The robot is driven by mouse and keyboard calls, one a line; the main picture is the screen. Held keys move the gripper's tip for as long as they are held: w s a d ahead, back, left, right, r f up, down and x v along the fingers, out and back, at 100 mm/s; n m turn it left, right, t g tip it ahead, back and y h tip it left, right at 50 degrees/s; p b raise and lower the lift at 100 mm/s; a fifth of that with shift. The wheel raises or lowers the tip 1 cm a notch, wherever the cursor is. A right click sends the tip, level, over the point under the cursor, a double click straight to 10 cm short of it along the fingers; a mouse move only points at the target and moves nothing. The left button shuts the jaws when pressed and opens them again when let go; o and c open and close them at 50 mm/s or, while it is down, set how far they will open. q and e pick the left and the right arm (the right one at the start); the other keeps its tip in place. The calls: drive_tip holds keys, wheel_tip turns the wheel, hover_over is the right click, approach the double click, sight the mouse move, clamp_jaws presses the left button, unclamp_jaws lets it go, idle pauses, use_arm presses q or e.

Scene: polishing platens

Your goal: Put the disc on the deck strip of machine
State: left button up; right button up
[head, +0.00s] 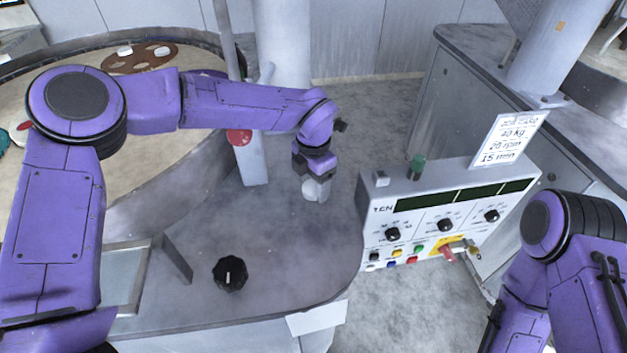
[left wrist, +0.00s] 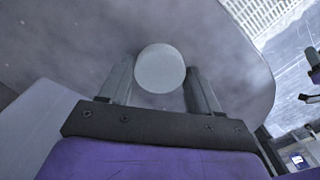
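The disc (head: 311,190) is pale, round and plain. In the left wrist view the disc (left wrist: 160,68) sits between the two fingers, with its edges against both. My left gripper (head: 316,188) points down over the grey deck strip (head: 300,245) of the machine, near the pale upright post, and is shut on the disc. The deck strip also fills the background of the left wrist view (left wrist: 235,50). I cannot tell whether the disc touches the deck or hangs just above it. My right gripper is out of view; only my right arm shows at lower right.
A black knob (head: 230,273) stands on the deck in front. A control box (head: 450,225) with dials, buttons and a sign (head: 508,138) stands to the right. The round platen (head: 160,165) at left carries a brown carrier (head: 139,58) with white discs. The deck's front middle is clear.

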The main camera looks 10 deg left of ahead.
sight(313, 186)
use_arm(q)
drive_tip(key=shift+o, duration=1.2)
drive_tip(key=shift+w, duration=0.1)
drive_tip(key=shift+r, duration=0.35)
wheel_tip(313, 186, up, 12)
drive_tip(key=b, duration=0.1)
drive_tip(key=shift+b, duration=0.35)
drive_tip(key=shift+f, duration=0.15)
